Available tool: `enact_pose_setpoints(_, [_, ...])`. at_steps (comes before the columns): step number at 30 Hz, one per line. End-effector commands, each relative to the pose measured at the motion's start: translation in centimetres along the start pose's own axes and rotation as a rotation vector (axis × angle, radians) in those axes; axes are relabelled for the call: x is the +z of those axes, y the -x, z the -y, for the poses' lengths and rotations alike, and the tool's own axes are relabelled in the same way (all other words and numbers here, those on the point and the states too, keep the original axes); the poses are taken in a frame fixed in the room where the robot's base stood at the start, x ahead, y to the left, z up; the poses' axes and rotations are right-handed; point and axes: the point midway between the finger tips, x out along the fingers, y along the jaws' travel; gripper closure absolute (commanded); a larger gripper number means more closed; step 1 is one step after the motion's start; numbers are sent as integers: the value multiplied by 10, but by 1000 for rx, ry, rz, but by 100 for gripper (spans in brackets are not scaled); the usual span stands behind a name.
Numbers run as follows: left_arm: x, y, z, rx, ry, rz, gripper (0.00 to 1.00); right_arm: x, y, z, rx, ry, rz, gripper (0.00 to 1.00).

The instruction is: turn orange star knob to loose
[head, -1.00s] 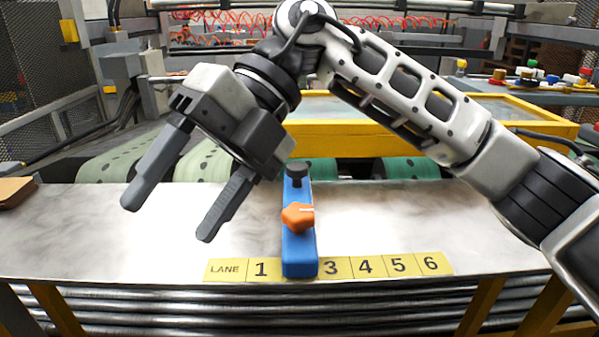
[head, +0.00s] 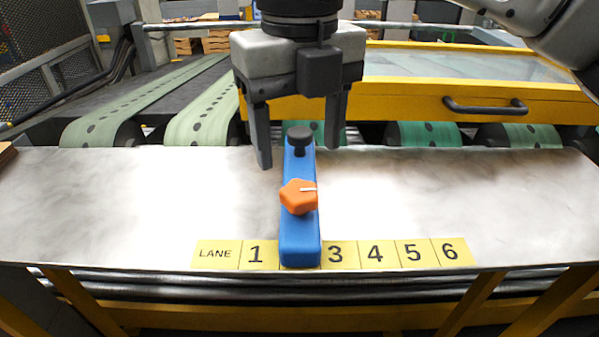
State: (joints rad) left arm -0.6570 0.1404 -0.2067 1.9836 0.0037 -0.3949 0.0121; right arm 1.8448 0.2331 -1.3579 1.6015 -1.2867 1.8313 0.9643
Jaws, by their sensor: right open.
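The orange star knob (head: 298,197) sits on top of a blue block (head: 300,245) on the metal table. A short white line on the knob points to the right. A black round knob (head: 300,139) stands at the far end of the blue block. My right gripper (head: 299,158) points down, open and empty. Its fingers are apart on either side of the block's far end, behind the orange knob as seen here. Whether they touch anything is not clear, but no contact shows. My left gripper is out of view.
A yellow lane strip (head: 217,254) runs along the table's front edge, and the blue block covers part of it. Green belts (head: 204,105) and a yellow-framed cover with a black handle (head: 485,107) lie behind. The metal table (head: 440,200) is clear on both sides.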

Motion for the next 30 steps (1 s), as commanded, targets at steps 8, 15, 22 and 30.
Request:
enact_pose_setpoints(8, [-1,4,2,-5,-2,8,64,-1,-47,0,1,1,-3,37])
enact_pose_setpoints(15, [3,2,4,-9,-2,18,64,0,-62,0,2,1,0,37])
enact_pose_setpoints(22, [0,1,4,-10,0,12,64,0,-62,0,2,1,0,37])
enact_pose_setpoints(30, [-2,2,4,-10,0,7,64,0,-62,0,2,0,0,82])
